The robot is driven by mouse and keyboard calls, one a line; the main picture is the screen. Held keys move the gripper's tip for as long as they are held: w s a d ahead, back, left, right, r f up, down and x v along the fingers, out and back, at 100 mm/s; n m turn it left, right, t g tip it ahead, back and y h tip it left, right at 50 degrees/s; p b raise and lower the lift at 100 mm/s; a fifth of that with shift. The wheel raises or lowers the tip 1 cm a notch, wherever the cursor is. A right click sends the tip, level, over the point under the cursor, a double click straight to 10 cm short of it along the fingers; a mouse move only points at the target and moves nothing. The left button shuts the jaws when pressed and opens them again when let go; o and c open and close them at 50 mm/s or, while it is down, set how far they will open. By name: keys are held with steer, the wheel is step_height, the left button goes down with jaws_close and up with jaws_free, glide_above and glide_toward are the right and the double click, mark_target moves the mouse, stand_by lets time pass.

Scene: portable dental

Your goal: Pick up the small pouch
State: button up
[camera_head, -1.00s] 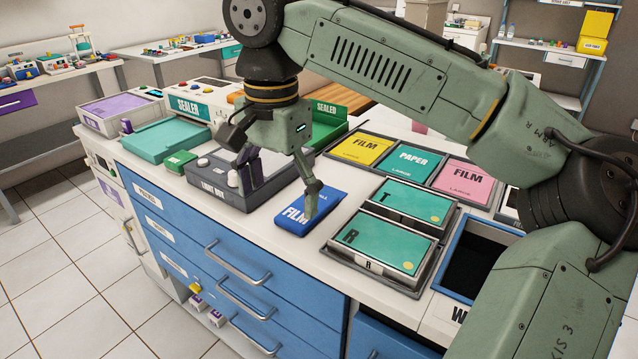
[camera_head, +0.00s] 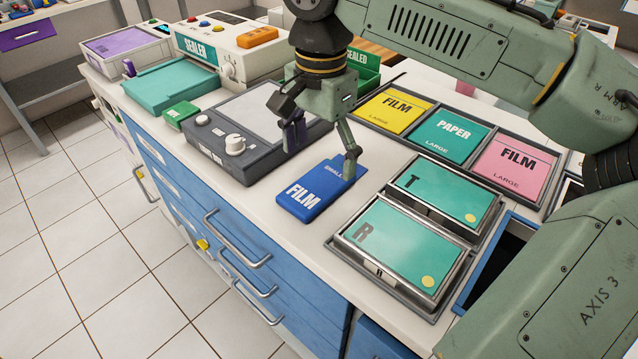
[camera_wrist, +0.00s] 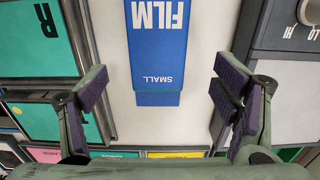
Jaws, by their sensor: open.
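The small pouch is a blue packet (camera_head: 315,190) marked "FILM" and "SMALL". It lies flat on the white counter (camera_head: 262,212), between the grey light box and the teal-lidded trays. My gripper (camera_head: 322,145) is open and empty, with its fingers pointing down near the far end of the pouch. In the wrist view the blue pouch (camera_wrist: 158,50) lies between the spread fingers of my gripper (camera_wrist: 160,95), towards the top of the picture, with bare counter on either side. I cannot tell the exact height of the fingertips above the counter.
The light box (camera_head: 222,160) stands close left of the pouch. Teal trays marked T (camera_head: 445,193) and R (camera_head: 400,243) stand to the right. Yellow film (camera_head: 394,110), teal paper (camera_head: 449,135) and pink film (camera_head: 515,164) packs lie behind. Counter in front of the pouch is clear.

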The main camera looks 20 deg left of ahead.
mark_target(322, 181)
step_height(322, 181, down, 5)
steer(key=shift+d+r+p, duration=0.1)
steer(key=shift+d+p, duration=0.05)
steer(key=shift+p, duration=0.2)
steer(key=shift+c, duration=0.4)
steer(key=c, duration=1.2)
steer(key=shift+r, duration=0.1)
